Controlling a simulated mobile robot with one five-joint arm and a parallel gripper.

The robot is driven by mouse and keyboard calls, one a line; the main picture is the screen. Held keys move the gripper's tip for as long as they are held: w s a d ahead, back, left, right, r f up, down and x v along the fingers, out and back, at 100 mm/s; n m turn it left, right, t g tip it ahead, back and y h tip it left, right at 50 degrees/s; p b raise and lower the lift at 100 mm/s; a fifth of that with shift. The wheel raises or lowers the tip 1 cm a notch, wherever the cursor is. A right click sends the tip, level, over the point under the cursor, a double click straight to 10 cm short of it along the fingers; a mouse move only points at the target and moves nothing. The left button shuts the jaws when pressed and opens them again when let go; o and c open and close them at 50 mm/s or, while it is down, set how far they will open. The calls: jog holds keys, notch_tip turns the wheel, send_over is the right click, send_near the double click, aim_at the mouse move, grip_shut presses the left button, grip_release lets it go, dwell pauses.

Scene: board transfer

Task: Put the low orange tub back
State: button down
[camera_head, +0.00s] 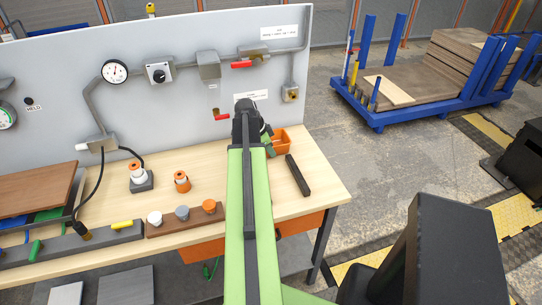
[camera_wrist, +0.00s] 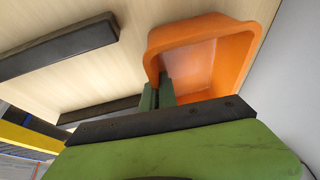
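The low orange tub (camera_head: 281,141) stands at the back right of the wooden bench top, close to the grey back panel, partly hidden by my arm in the head view. In the wrist view the tub (camera_wrist: 238,55) is seen at an angle, and its inside looks empty where it shows. My gripper (camera_wrist: 157,92) is at the tub's near wall, one green finger on each side of it. The fingers look closed on that wall, though the contact is partly hidden. In the head view my gripper (camera_head: 267,140) is at the tub's left side.
A red-handled valve (camera_head: 221,116) is on the panel to the left. Coloured caps on a brown block (camera_head: 185,222) stand at front left. Bare bench surrounds the bar.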

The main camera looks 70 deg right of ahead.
jog(key=c, duration=1.7)
grip_release()
jog(key=shift+r+p, duration=0.35)
jog(key=shift+r, duration=0.05)
jog(key=p+v, duration=1)
jog(key=v, duration=0.1)
jog(key=shift+w+a+r, duration=0.1)
jog(key=shift+w+a, duration=0.05)
